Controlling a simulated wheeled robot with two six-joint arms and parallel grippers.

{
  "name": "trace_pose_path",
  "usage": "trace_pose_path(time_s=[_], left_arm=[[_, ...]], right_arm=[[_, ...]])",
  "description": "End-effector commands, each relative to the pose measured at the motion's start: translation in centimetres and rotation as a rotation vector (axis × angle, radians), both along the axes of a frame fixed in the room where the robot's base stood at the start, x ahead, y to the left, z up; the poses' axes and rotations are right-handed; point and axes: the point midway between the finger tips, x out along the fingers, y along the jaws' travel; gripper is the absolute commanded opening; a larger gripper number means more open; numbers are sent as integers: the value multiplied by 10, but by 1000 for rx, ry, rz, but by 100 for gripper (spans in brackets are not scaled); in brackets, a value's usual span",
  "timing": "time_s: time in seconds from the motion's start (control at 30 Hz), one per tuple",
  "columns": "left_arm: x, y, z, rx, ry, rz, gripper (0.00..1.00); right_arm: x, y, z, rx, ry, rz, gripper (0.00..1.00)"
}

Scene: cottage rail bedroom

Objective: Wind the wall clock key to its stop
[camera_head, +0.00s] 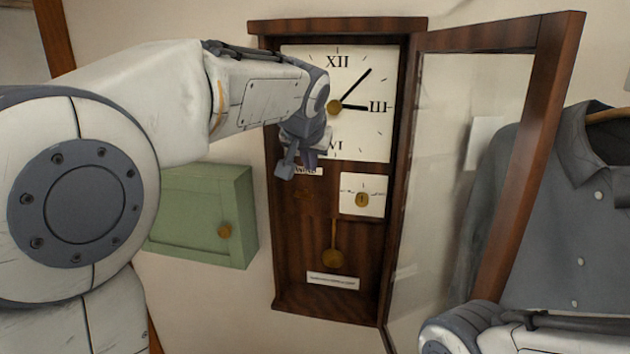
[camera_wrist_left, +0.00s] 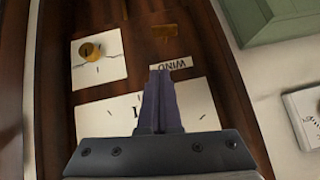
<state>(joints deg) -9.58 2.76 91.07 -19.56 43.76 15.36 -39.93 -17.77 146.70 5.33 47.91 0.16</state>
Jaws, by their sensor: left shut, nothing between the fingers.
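The wall clock (camera_head: 283,230) is a dark wooden case with its glass door (camera_head: 560,75) swung open to the right. Its white dial (camera_head: 365,140) has brass-centred black hands. My left gripper (camera_head: 298,163) is shut and empty in front of the dial's lower left. In the left wrist view, which is turned over, its fingertips (camera_wrist_left: 161,75) lie over the WIND label (camera_wrist_left: 178,64). A small brass piece (camera_wrist_left: 165,32) sits just past the label, possibly the key; it is hard to make out in the head view. A brass knob (camera_head: 362,199) is on a white plate (camera_head: 375,182).
A brass pendulum (camera_head: 333,258) hangs above a small label (camera_head: 333,281) in the case. A green cabinet (camera_head: 200,210) is on the wall at left. A grey shirt (camera_head: 575,220) hangs at right behind the door. My right arm shows at the bottom right.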

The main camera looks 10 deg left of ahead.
Motion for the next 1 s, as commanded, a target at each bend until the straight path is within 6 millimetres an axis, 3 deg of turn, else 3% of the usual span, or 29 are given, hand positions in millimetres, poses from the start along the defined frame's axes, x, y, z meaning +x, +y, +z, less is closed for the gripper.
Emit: trace_pose_path(time_s=[0.2, 0.43, 1.0], left_arm=[[30, 5, -31, 0, 6, 0, 0], [29, 7, -61, 1, 3, -4, 0], [31, 11, -69, 6, 0, -1, 0]], right_arm=[[0, 0, 18, 0, 0, 2, 0], [0, 0, 22, 0, 0, 3, 0], [0, 0, 21, 0, 0, 3, 0]])
